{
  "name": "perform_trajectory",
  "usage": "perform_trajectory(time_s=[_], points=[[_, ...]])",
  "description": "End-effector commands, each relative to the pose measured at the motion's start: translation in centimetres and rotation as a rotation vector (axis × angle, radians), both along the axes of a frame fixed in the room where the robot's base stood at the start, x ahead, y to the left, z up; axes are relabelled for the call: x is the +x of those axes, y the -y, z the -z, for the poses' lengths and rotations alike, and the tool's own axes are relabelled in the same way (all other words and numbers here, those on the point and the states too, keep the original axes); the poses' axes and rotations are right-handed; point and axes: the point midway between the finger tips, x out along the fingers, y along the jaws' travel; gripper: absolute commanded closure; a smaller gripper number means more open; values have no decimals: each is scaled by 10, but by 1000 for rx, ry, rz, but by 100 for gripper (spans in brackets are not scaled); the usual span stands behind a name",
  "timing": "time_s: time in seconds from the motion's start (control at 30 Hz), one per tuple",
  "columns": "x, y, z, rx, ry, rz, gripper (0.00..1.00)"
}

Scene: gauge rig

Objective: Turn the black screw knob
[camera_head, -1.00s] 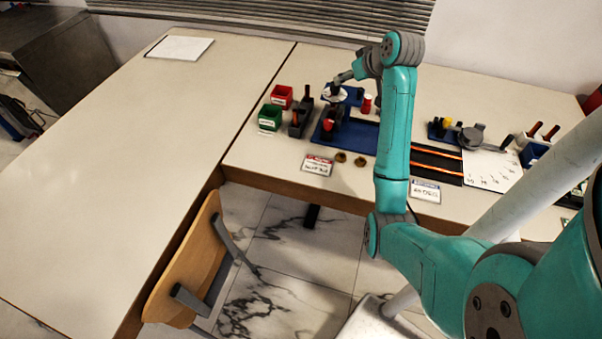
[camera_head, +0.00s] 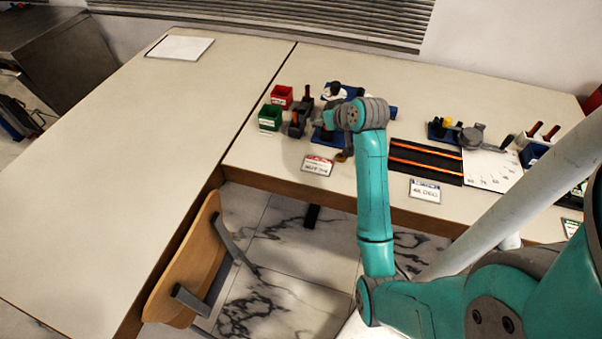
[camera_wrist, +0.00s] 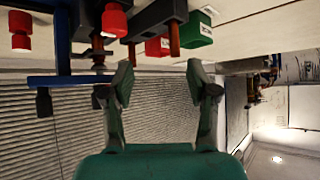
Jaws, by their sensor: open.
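In the wrist view, which is upside down, my gripper (camera_wrist: 158,78) is open, with nothing between its two fingertips. A black knob (camera_wrist: 43,102) sits on the blue bar (camera_wrist: 70,80) of the rig, left of my fingers. Another dark knob-like part (camera_wrist: 101,94) is partly hidden behind my left finger; I cannot tell which one is the screw knob, or whether the finger touches it. In the head view a black top (camera_head: 333,88) shows above a white round part. My gripper (camera_head: 326,122) is in front of the rig there, mostly hidden by my wrist.
Red knobs (camera_wrist: 115,20) stand close to my left finger. A red bin (camera_head: 281,96) and a green bin (camera_head: 270,117) are left of the rig. A lever gauge (camera_head: 472,137) with an angle sheet lies to the right. The left table is mostly clear.

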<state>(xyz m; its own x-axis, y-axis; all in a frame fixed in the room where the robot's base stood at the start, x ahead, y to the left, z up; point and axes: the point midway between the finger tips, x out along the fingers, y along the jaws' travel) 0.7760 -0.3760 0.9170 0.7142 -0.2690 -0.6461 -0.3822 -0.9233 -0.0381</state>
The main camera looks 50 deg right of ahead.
Motion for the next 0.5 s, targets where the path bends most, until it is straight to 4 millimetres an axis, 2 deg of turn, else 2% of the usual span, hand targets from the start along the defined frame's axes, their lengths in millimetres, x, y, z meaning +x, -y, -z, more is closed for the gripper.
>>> perform_trajectory(time_s=[0.1, 0.5], points=[[0, -17, 16, 1, 9, -3, 42], [-8, -70, 57, -6, 47, -7, 42]])
